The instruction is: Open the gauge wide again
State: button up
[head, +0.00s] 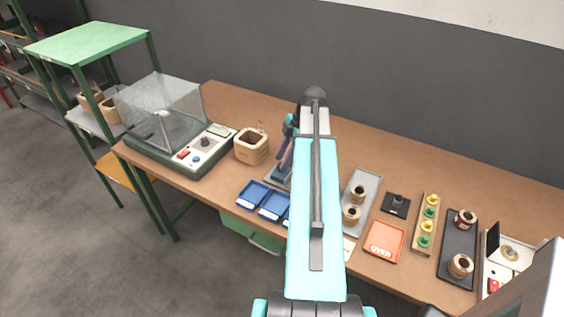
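My own pale blue arm link stands up through the middle of the head view and covers the centre of the bench. My gripper cannot be made out; the arm hides the space behind it. A partly hidden teal and purple device (286,155) on a grey base shows just left of the arm. I cannot tell whether it is the gauge or part of my wrist. No gauge opening can be seen clearly.
On the brown bench (222,100) stand a clear-hooded tester (165,105), a wooden pot (251,147) and blue trays (262,199). Right of the arm are a grey coil tray (361,178), an orange OVER tray (384,240), a colored-peg strip (418,244) and a dark coil tray (451,243).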

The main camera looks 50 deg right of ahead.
jog(key=b+v, duration=0.2)
jog(key=v, duration=1)
jog(key=shift+s+r, duration=0.2)
jog(key=shift+r, duration=0.1)
dwell(0.3)
